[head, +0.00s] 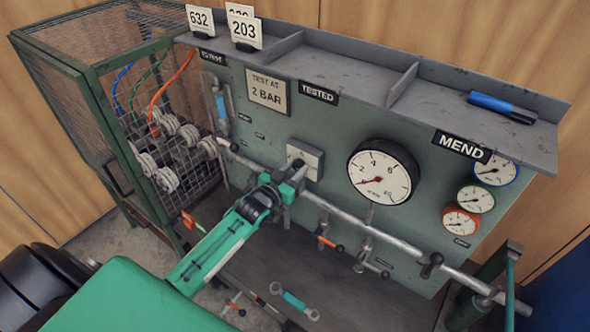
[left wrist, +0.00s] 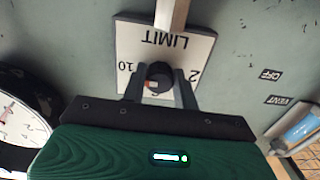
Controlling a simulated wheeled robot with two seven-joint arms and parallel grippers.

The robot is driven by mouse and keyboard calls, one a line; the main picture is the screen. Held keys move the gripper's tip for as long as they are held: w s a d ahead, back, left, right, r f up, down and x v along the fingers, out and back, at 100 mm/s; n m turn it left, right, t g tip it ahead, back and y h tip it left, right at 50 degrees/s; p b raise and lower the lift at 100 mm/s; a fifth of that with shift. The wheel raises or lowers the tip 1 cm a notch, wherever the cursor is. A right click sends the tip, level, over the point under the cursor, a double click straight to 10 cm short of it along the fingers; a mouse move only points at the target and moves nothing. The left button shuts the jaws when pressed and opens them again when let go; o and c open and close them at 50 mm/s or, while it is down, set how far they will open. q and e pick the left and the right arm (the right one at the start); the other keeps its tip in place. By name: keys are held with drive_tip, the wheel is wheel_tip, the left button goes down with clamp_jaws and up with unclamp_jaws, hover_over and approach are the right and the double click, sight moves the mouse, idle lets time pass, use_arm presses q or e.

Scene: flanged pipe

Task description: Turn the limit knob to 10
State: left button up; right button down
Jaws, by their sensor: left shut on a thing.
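The limit knob (left wrist: 159,75) is a small black knob on a pale plate (left wrist: 204,47) marked LIMIT, which appears upside down in the left wrist view. A 10 stands at the plate's left and a 2 at its right there. A small pale and red mark shows at the knob's lower left edge; the exact setting is unclear. My left gripper (left wrist: 159,88) is shut on the knob, one finger on each side. In the head view the left gripper (head: 292,178) is at the plate (head: 312,160) and largely hides the knob.
A grey pipe (head: 395,242) runs across the green panel (head: 330,130) close by the gripper. A large gauge (head: 383,175) is right of the plate. A wire cage (head: 150,110) stands at left. A shelf (head: 420,92) with a blue marker (head: 500,106) overhangs the panel.

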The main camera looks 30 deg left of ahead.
use_arm(q)
drive_tip(key=shift+f, duration=0.15)
drive_tip(key=o, duration=1)
drive_tip(key=shift+c, duration=0.2)
drive_tip(key=shift+s, duration=0.1)
drive_tip(key=shift+s, duration=0.3)
drive_tip(key=s+a+b, duration=0.2)
drive_tip(key=s+b, duration=0.1)
drive_tip(key=s, duration=1)
drive_tip(key=shift+b, duration=0.4)
drive_tip(key=shift+d, duration=0.1)
